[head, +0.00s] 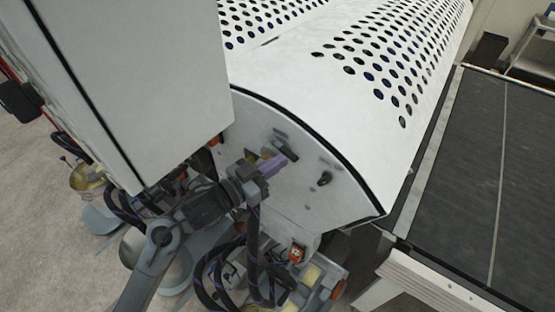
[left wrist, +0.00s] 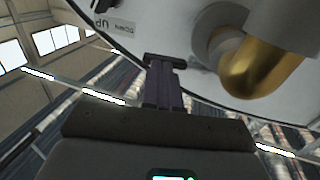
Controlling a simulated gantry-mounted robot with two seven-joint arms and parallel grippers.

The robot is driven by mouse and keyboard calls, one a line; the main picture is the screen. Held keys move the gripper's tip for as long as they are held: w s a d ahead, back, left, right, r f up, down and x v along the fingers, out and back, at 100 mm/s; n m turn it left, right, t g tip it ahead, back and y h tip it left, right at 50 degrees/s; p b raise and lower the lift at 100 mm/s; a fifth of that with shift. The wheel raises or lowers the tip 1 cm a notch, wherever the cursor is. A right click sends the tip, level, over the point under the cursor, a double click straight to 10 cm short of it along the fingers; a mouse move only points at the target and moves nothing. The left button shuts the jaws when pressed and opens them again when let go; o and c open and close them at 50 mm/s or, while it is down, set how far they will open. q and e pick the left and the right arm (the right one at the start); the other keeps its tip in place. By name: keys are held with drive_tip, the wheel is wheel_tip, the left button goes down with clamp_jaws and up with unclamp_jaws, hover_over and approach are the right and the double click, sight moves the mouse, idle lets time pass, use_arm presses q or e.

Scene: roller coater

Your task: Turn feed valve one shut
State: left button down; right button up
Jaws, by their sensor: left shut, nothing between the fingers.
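My left gripper (head: 275,166) reaches the white end panel (head: 295,185) of the coater from the lower left. Its purple fingers are closed together. In the left wrist view the fingertips (left wrist: 164,72) meet or overlap a dark handle (left wrist: 163,60); I cannot tell if they touch it. In the head view this dark handle (head: 285,147) lies slanted on the panel just above the fingertips. A second dark handle (head: 324,178) is to the right on the same panel. I cannot read which one is feed valve one. My right gripper is not in view.
A brass elbow pipe (left wrist: 262,66) sits close to the right of the fingers in the left wrist view. A label (left wrist: 115,27) is upside down there. A white cabinet (head: 130,80) stands left of the panel; hoses (head: 215,268) hang below.

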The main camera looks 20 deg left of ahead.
use_arm(q)
drive_tip(key=shift+w+d, duration=0.2)
drive_tip(key=shift+w, duration=0.05)
drive_tip(key=shift+w+d+r+p, duration=0.1)
drive_tip(key=shift+w+d+p, duration=0.5)
drive_tip(key=shift+d+p, duration=0.3)
drive_tip(key=shift+a, duration=0.1)
drive_tip(key=shift+s, duration=0.1)
